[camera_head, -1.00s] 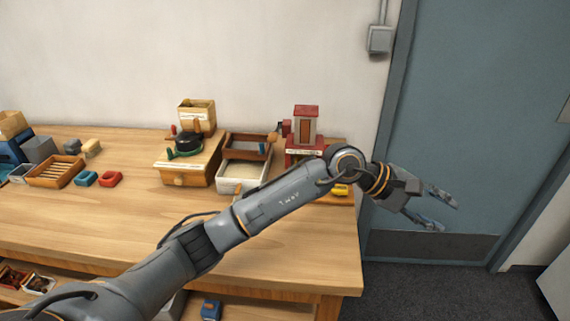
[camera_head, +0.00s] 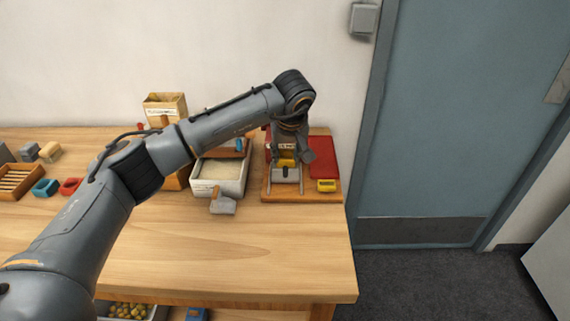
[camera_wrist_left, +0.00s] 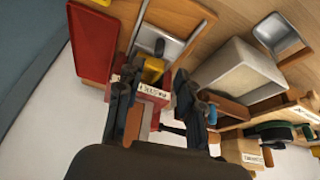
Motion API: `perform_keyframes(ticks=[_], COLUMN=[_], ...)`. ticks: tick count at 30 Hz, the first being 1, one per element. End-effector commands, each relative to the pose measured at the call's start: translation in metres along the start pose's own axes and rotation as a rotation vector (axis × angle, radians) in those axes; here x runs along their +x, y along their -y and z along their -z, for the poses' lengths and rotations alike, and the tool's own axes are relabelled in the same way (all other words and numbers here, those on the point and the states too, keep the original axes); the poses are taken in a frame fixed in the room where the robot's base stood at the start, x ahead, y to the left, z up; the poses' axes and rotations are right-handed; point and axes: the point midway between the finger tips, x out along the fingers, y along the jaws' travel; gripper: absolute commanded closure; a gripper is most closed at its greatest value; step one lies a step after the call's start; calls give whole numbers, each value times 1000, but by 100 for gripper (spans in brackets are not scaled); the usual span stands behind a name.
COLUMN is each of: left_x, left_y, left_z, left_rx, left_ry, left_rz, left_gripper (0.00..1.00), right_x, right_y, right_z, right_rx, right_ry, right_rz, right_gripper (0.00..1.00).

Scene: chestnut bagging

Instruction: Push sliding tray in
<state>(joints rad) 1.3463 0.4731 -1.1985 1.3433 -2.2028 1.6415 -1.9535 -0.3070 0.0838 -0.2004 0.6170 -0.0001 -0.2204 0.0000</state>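The sliding tray (camera_head: 286,179) is a small grey metal piece between two rails at the front of a red and wooden station at the table's right end. In the left wrist view the tray (camera_wrist_left: 168,44) is a silver plate with a dark knob, beside a yellow block (camera_wrist_left: 152,70). My left gripper (camera_head: 288,152) points down over the station, partly hidden by its own arm. In the left wrist view its two fingers (camera_wrist_left: 155,78) are apart, with the yellow block visible beyond the gap. I cannot tell if they touch anything. My right gripper is not in view.
A white bin (camera_head: 220,180) stands left of the station, with a grey scoop (camera_head: 223,206) in front of it. A red panel (camera_head: 323,157) and a small yellow device (camera_head: 327,186) are at the station's right. The table's front middle is clear.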

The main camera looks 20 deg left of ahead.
Motion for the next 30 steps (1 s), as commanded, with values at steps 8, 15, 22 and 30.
perform_keyframes(ticks=[8, 15, 22, 30], left_x=[52, 71, 72, 72], left_y=[-1, -1, -1, -1], left_z=[-1, -1, -1, -1], left_rx=[-1, 0, 0, 0], left_ry=[4, 1, 0, 0], left_rz=[-1, -3, -3, -3], left_gripper=[63, 63, 63, 100], right_x=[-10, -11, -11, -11], right_y=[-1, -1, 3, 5], right_z=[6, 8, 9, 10], right_rx=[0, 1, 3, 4], right_ry=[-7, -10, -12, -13], right_rz=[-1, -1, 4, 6], right_gripper=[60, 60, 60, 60])
